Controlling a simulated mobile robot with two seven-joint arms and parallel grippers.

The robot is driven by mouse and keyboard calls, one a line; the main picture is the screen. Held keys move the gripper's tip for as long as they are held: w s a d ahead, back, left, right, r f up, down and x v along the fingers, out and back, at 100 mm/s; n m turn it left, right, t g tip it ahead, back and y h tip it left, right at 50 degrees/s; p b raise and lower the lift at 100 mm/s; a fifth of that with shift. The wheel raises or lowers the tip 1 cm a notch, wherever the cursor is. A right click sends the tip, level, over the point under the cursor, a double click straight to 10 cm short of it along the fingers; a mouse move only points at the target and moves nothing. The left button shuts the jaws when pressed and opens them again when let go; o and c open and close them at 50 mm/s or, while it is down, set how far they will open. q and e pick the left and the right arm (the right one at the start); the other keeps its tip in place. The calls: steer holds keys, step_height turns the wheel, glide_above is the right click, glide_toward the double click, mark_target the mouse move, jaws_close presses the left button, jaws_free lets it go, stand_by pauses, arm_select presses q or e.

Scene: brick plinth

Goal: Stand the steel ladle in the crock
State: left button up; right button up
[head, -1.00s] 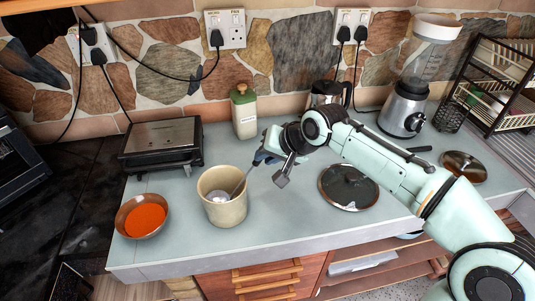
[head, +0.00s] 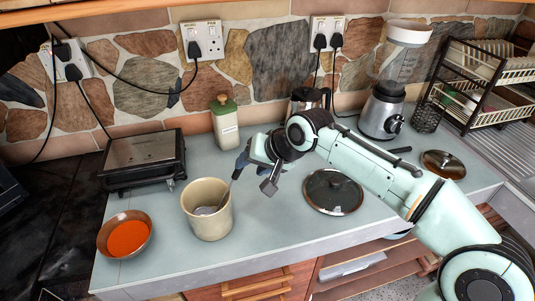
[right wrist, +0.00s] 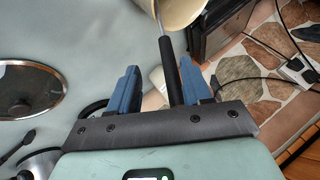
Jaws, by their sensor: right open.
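The beige crock (head: 212,222) stands upright on the counter. The steel ladle (head: 205,210) is in it, bowl down inside, its dark handle leaning out over the right side of the rim. In the right wrist view, the ladle's handle (right wrist: 166,50) runs between the two blue fingers and part of the crock (right wrist: 182,10) shows at the top. My right gripper (head: 243,164) is just right of the crock, above the counter. In the right wrist view, my right gripper (right wrist: 158,85) is open, with gaps beside the handle. My left gripper is out of view.
An orange-filled bowl (head: 127,236) is left of the crock. A grill (head: 143,160) and a green-lidded bottle (head: 225,122) stand behind. A glass lid (head: 333,191) lies to the right, with a blender (head: 382,110) beyond. The counter's front edge is near the crock.

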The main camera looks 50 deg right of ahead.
steer(key=v, duration=1.1)
steer(key=shift+s+r+p, duration=0.25)
steer(key=shift+r+p, duration=0.05)
steer(key=shift+p, duration=0.1)
